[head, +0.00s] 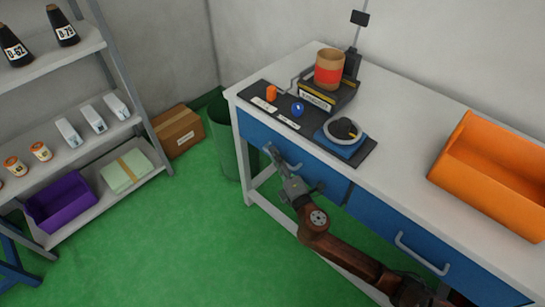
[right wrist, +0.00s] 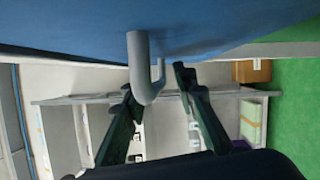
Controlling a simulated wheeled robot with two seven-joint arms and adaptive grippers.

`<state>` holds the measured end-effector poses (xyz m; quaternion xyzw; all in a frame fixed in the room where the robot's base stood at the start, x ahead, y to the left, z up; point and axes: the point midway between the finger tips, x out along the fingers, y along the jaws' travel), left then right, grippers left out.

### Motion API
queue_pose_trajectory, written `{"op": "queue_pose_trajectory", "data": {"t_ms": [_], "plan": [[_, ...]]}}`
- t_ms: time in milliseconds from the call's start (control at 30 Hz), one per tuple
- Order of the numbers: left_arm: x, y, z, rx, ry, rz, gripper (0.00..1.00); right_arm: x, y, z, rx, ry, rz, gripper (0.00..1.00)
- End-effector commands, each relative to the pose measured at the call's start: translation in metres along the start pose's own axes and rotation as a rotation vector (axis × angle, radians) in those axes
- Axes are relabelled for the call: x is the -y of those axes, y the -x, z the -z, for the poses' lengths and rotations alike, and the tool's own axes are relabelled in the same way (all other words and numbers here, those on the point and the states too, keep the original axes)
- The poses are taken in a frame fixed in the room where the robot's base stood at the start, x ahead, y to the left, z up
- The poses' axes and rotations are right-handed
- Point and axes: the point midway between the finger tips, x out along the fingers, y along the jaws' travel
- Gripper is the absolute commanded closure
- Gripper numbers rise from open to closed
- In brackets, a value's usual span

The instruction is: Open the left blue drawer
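The left blue drawer (head: 257,131) is under the white table's front edge and looks flush with it. Its grey bar handle (head: 293,165) is partly hidden by my right gripper (head: 274,160), which reaches it from the lower right on a brown arm. In the right wrist view, the handle (right wrist: 142,80) comes down from the blue drawer front (right wrist: 215,22) between the two dark fingers of my right gripper (right wrist: 155,78). The fingers are apart, one on each side of the handle, with gaps showing. I cannot tell whether either touches it. My left gripper is not in view.
The white table (head: 400,125) carries a dark panel with a blue dial (head: 340,140), a scale with a red-banded pot (head: 329,70), and an orange bin (head: 490,175). A second blue drawer (head: 385,225) is to the right. A shelf (head: 85,45) stands left; green floor between is clear.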

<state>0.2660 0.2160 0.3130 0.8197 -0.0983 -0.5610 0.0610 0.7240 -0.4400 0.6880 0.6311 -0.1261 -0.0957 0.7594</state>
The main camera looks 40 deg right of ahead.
Motion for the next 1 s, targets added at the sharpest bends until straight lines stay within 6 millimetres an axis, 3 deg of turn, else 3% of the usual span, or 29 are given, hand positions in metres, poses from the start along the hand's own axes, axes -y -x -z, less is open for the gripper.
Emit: {"op": "queue_pose_trajectory", "data": {"t_ms": [300, 700, 1000], "plan": [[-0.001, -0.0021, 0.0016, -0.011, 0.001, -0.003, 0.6, -0.0013, -0.0042, 0.0016, -0.002, -0.001, -0.001, 0.74], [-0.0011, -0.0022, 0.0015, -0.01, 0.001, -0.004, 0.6, -0.001, -0.0041, 0.0021, -0.003, -0.001, -0.001, 1.0], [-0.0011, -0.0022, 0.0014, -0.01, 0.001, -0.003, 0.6, -0.0005, -0.004, 0.002, -0.002, -0.001, 0.0, 1.0]]}}
